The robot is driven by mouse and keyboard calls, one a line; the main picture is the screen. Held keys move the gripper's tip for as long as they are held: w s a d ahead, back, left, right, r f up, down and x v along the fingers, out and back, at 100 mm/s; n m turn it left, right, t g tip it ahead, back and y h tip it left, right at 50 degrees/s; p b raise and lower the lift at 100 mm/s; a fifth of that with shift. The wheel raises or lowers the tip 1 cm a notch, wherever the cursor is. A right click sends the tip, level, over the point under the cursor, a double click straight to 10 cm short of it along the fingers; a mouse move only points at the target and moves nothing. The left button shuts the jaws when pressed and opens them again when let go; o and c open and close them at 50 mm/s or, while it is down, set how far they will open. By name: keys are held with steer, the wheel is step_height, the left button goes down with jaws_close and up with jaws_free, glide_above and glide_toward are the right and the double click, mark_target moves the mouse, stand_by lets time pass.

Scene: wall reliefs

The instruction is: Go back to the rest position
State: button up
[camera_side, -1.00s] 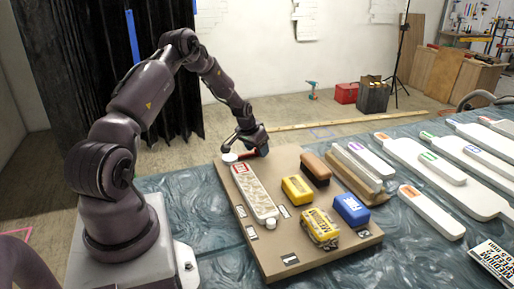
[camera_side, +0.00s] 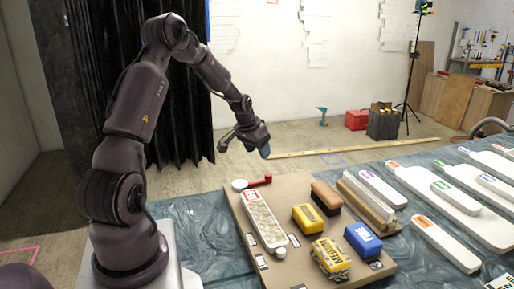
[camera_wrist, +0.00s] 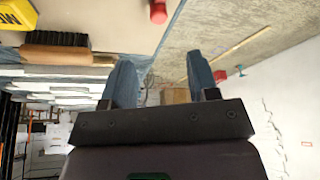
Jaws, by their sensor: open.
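My gripper (camera_side: 264,150) hangs in the air above the far edge of the brown board, apart from everything on it. In the wrist view its two blue-grey fingers (camera_wrist: 160,85) stand apart with nothing between them. A red handle with a white round end (camera_side: 261,181) lies at the board's far left corner, below my gripper. A red end also shows at the top of the wrist view (camera_wrist: 158,11).
The board (camera_side: 290,215) bears a long white block (camera_side: 264,219), yellow blocks (camera_side: 308,218), a brush (camera_side: 326,196) and a blue block (camera_side: 362,239). White slabs (camera_side: 448,243) lie to the right. The air around my gripper is clear.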

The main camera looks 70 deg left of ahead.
steer(key=shift+s+d+r, duration=0.15)
steer(key=shift+r, duration=0.25)
steer(key=s+d+r+m, duration=0.1)
steer(key=s+d+r, duration=0.4)
steer(key=d, duration=0.6)
steer(key=s+d+r+m+t+h, duration=0.1)
steer(key=s+d+r, duration=0.4)
steer(key=d, duration=0.7)
steer(key=s+d+r+m+h, duration=0.1)
steer(key=s+d+r+m, duration=0.2)
steer(key=d+r, duration=0.6)
steer(key=s+d, duration=0.2)
steer(key=d, duration=0.1)
steer(key=shift+d+t, duration=0.15)
steer(key=shift+t, duration=0.15)
